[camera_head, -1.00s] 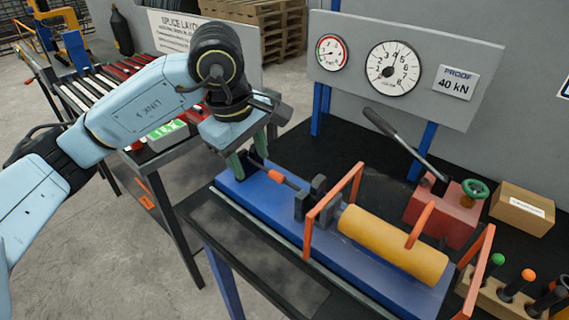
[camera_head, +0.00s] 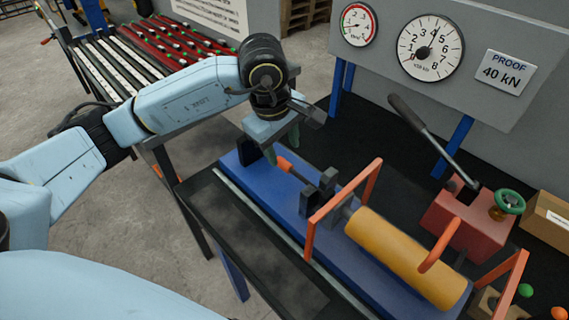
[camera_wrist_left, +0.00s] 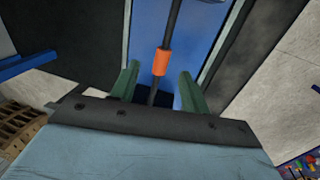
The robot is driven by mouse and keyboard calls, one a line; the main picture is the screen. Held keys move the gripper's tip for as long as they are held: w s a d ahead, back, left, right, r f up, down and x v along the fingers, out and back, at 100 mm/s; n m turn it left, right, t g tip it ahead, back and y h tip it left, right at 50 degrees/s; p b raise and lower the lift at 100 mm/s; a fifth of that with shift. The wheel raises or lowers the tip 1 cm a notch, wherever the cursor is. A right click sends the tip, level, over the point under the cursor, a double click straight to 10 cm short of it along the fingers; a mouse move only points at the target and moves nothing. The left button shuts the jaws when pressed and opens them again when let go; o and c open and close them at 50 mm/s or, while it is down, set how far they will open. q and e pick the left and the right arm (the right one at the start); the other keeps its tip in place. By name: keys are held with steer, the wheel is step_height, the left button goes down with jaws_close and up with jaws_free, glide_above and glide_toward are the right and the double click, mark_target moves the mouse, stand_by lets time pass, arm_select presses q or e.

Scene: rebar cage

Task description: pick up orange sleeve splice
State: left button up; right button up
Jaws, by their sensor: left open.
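The orange sleeve splice (camera_head: 284,164) sits on a dark bar held lengthwise above the blue bed of the test bench (camera_head: 236,165). It also shows in the left wrist view, as an orange band (camera_wrist_left: 161,62) around the bar. My left gripper (camera_head: 283,147) is open, pointing down over the bar, right by the sleeve. In the left wrist view its two green fingers (camera_wrist_left: 158,70) stand apart on either side of the bar. The sleeve lies between and slightly beyond their tips, with gaps on both sides. My right gripper is not in view.
Dark clamp blocks (camera_head: 318,192), an orange guard frame (camera_head: 338,212) and a yellow cylinder (camera_head: 400,255) stand right of the sleeve. A red pump (camera_head: 465,225) with a long lever is behind. A gauge panel (camera_head: 455,50) rises at the back. A rebar rack (camera_head: 150,60) stands left.

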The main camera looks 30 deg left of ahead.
mark_target(285, 162)
arm_select(q)
steer(key=f, duration=0.5)
steer(key=shift+w, duration=0.35)
steer(key=shift+c, duration=0.5)
jaws_close()
